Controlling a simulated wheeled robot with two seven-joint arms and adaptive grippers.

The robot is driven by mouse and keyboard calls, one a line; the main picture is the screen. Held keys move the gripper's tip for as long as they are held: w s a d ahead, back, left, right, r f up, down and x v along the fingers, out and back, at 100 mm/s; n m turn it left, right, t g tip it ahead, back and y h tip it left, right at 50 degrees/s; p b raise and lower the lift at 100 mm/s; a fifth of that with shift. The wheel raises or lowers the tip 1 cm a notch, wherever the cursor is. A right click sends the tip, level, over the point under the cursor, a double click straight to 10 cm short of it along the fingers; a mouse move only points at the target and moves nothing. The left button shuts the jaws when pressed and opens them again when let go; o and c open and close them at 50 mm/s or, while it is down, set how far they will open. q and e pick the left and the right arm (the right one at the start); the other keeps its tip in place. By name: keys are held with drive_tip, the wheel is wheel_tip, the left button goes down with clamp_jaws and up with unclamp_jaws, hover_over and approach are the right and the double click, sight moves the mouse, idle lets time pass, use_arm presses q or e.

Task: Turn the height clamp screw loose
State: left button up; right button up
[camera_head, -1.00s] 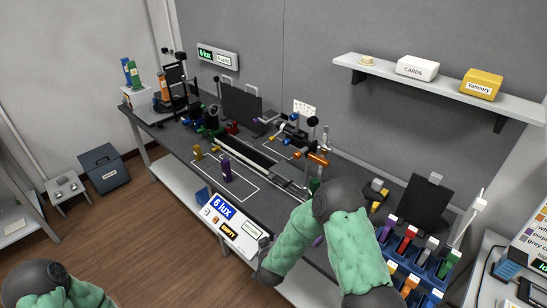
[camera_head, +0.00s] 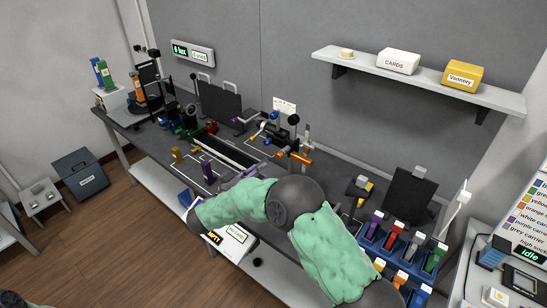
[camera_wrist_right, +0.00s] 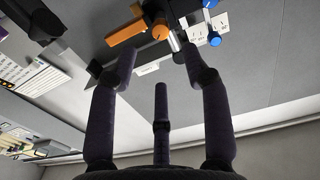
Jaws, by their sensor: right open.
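The bench rig has an orange bar-shaped part (camera_head: 300,157) on a post at the middle right of the bench. In the right wrist view an orange bar (camera_wrist_right: 126,33) and a round orange knob (camera_wrist_right: 160,31) sit near a metal rod, with blue knobs (camera_wrist_right: 214,39) to their right. I cannot tell which knob is the height clamp screw. My right gripper (camera_wrist_right: 160,68) is open and empty, its fingers pointing toward the orange knob, apart from it. In the head view my right forearm hides much of the bench front. My left gripper is out of view.
A blue rack of coloured carriers (camera_head: 385,245) stands at the right end, with a dark panel (camera_head: 408,195) behind it. A purple carrier (camera_head: 207,171) and a yellow one (camera_head: 177,155) stand on the bench. A wall shelf (camera_head: 420,80) hangs above.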

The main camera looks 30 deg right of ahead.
sight(277, 157)
drive_tip(key=b+x, duration=0.1)
drive_tip(key=x, duration=0.8)
drive_tip(key=shift+w+d+b, duration=0.15)
drive_tip(key=shift+d+b, duration=0.2)
drive_tip(key=shift+c, duration=0.2)
